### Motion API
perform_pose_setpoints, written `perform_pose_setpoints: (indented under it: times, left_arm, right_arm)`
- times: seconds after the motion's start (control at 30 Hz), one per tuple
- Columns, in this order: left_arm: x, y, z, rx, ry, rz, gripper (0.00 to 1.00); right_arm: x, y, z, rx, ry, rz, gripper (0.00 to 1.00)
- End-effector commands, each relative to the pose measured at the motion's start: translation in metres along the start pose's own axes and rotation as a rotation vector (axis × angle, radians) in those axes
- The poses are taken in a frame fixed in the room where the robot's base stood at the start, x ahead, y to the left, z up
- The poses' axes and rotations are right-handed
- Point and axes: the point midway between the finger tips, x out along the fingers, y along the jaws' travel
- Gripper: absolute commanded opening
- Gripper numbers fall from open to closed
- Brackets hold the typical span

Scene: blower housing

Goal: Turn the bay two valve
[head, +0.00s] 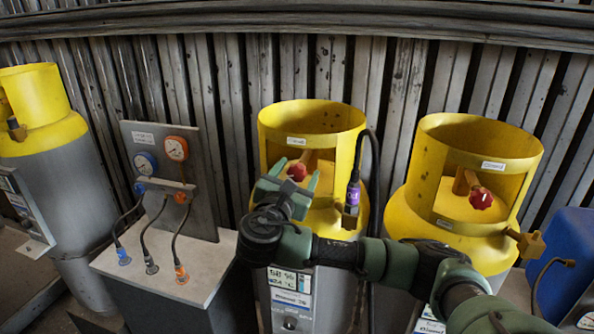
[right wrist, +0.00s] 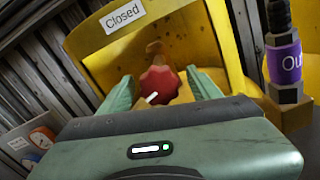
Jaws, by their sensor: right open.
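The middle cylinder's red valve knob (head: 297,171) sits inside its yellow collar (head: 312,118). In the right wrist view the same red knob (right wrist: 159,84) has a white mark at its lower left. My right gripper (head: 295,176) reaches into the collar opening. Its fingers are open, one on each side of the knob, with gaps visible; I cannot tell how far past the fingertips the knob lies. A "Closed" label (right wrist: 122,16) is on the collar. No readable bay number shows, so I cannot confirm this is bay two. My left gripper is not in view.
A hose with a purple-tagged fitting (head: 352,196) stands right beside the collar opening. Another yellow-collared cylinder (head: 490,135) with a red knob (head: 481,198) is at right. A gauge panel (head: 160,165) with hoses is at left. A corrugated wall is close behind.

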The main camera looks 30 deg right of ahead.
Motion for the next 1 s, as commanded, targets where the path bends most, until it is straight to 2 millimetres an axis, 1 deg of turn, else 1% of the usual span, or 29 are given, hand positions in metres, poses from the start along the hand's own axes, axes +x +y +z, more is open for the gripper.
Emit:
perform_pose_setpoints:
  times: [0.13,0.17,0.2,0.27,0.3,0.37,0.4,0.57,0.73,0.87,1.0]
  left_arm:
    - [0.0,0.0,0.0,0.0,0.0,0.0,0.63]
    - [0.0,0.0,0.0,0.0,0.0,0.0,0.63]
    - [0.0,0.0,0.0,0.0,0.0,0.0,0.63]
    - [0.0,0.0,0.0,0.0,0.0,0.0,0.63]
    - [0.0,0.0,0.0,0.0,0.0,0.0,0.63]
    - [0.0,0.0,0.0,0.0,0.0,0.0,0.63]
    - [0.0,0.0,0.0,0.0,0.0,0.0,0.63]
    - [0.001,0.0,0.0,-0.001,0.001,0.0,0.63]
    - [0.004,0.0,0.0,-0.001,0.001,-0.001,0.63]
    - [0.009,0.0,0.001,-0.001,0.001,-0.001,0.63]
    - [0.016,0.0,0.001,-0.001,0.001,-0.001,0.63]
  right_arm:
    - [0.0,0.0,-0.001,0.0,0.0,0.0,0.63]
    - [0.0,0.0,0.0,0.0,0.0,0.0,0.6]
    - [0.0,0.0,0.0,0.0,0.0,0.0,0.49]
    - [0.0,0.0,0.0,0.0,0.0,0.0,0.33]
    - [0.0,0.0,0.0,0.0,0.0,0.0,0.21]
    - [0.0,0.0,0.0,0.0,0.0,0.0,0.05]
    - [0.0,0.0,0.0,0.0,0.0,0.0,0.01]
    - [0.0,0.0,-0.001,0.008,0.001,0.0,0.01]
    - [-0.001,0.0,-0.002,0.055,0.001,0.0,0.01]
    - [-0.001,0.0,-0.003,0.127,0.002,0.0,0.01]
    - [-0.001,0.0,-0.004,0.237,0.002,-0.001,0.01]
